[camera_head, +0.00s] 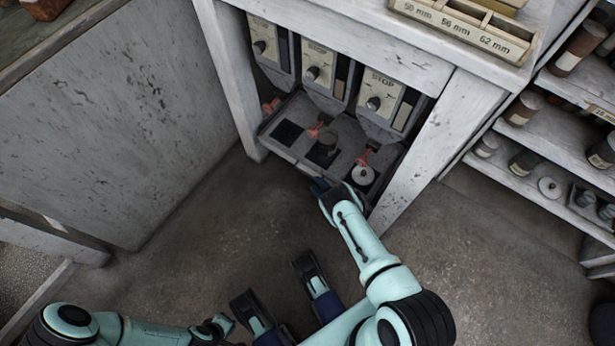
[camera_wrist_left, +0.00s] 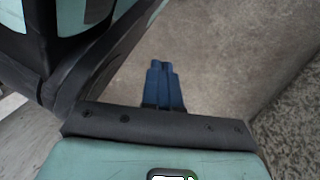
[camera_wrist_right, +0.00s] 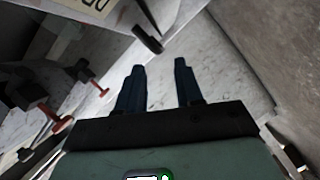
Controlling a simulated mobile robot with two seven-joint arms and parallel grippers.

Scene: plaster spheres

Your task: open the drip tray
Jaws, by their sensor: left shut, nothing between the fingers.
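The grey drip tray (camera_head: 283,153) lies low in the cabinet under the dispensers, between the white legs. Its floor has dark square patches. My left gripper's fingers (camera_wrist_left: 163,84) are together and empty over bare floor in the left wrist view.
Several dispensers (camera_head: 318,72) with knobs and red levers hang above the tray. White cabinet legs (camera_head: 432,140) flank it. Shelves (camera_head: 560,135) with jars stand at the right, a grey panel (camera_head: 125,120) at the left. The floor (camera_head: 215,235) before the cabinet is clear.

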